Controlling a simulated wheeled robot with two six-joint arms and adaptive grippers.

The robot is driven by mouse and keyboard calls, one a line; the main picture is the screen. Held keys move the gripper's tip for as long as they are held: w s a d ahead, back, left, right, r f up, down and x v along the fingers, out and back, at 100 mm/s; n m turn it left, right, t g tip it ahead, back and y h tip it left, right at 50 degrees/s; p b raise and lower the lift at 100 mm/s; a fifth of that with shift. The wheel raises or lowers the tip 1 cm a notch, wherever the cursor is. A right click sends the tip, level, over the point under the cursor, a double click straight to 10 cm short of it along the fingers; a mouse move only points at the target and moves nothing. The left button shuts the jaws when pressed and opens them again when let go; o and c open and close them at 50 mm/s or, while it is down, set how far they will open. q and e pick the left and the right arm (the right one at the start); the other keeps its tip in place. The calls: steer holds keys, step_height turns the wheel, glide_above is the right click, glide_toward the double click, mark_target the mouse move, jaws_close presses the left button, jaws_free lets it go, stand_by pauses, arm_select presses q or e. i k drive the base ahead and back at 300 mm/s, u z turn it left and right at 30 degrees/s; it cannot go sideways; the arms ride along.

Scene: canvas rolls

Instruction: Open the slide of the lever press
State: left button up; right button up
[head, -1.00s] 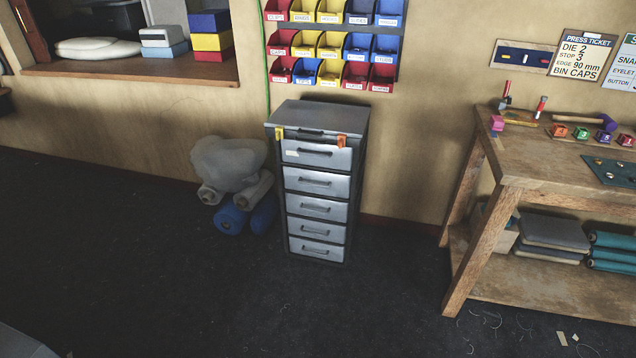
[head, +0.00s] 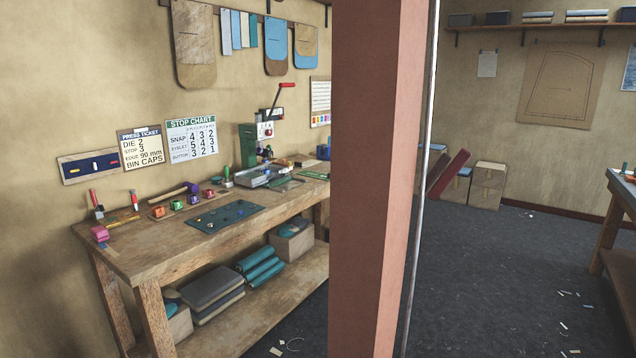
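The lever press (head: 251,145) stands toward the far end of the wooden workbench (head: 135,240) in the head view. It has a green body and a raised lever with a red handle (head: 287,85). A light grey tray-like part (head: 262,178) sits at its base; I cannot tell at this distance whether this is the slide or how it is set. Neither of my grippers is in view.
A reddish pillar (head: 372,180) stands close in front, right of the press, and hides the bench's far end. Dark floor lies beyond it, with boxes (head: 487,185) by the back wall. Another table (head: 622,195) shows at the right edge. A press ticket (head: 141,148) and stop chart (head: 192,138) hang above the bench.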

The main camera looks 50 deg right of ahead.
mark_target(252, 177)
steer(key=z, duration=1.4)
